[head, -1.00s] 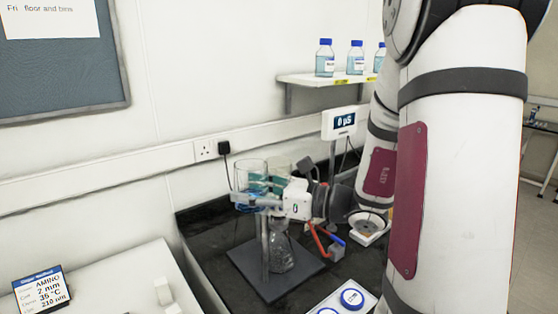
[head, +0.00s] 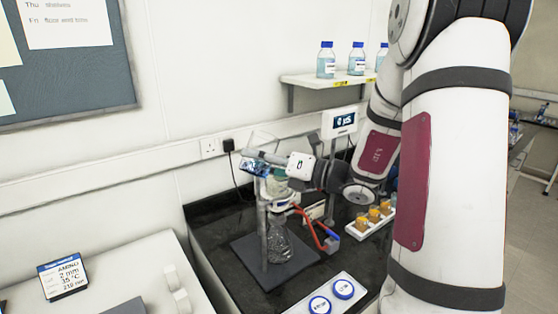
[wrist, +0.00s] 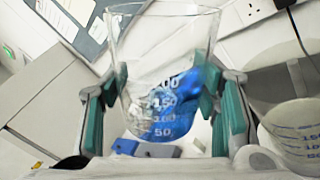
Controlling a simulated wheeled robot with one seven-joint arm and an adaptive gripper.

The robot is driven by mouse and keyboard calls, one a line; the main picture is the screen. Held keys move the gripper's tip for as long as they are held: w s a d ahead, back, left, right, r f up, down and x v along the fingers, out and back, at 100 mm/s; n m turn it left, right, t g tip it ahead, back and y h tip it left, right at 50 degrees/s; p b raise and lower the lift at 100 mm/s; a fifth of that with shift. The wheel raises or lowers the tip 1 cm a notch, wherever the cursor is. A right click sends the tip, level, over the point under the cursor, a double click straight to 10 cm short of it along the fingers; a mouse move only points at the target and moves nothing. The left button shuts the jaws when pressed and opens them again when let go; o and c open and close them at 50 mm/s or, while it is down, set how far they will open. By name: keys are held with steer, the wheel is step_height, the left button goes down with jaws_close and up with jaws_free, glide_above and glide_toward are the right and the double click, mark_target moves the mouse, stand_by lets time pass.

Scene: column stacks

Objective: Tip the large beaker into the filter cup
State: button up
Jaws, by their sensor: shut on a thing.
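My gripper (head: 265,160) is shut on the large clear beaker (wrist: 150,50), which holds blue liquid. In the wrist view the beaker sits between both teal finger pads, and the blue liquid lies slanted toward the right. In the head view the beaker (head: 262,139) looks tilted, above the stand. A pale round cup, seemingly the filter cup (head: 277,187), sits under my gripper, above a clear flask (head: 281,243). A graduated white cup (wrist: 296,135) shows at the lower right of the wrist view, apart from the beaker. I cannot see any liquid stream.
The stand's grey base (head: 258,262) rests on the black bench (head: 210,222). A shelf (head: 322,81) holds bottles behind.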

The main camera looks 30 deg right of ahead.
steer(key=shift+d+r+m, duration=0.1)
steer(key=shift+r+m, duration=0.3)
steer(key=shift+m, duration=0.2)
steer(key=shift+f+m, duration=0.3)
steer(key=shift+m, duration=0.4)
steer(key=shift+s+r+m+t, duration=0.15)
steer(key=shift+r+m+t, duration=0.15)
steer(key=shift+m, duration=0.2)
steer(key=shift+r+m, duration=0.2)
steer(key=shift+m, duration=0.3)
steer(key=shift+f+m+h, duration=0.25)
steer(key=shift+m+h, duration=0.05)
steer(key=shift+m, duration=0.7)
steer(key=shift+w+d+r+m+t, duration=0.3)
steer(key=shift+d+r+m, duration=0.05)
steer(key=shift+m, duration=0.25)
steer(key=shift+r+m, duration=0.25)
steer(key=shift+m, duration=0.25)
steer(key=shift+d+r+m+p, duration=0.1)
steer(key=shift+r+m+p, duration=0.25)
steer(key=shift+m+p, duration=0.65)
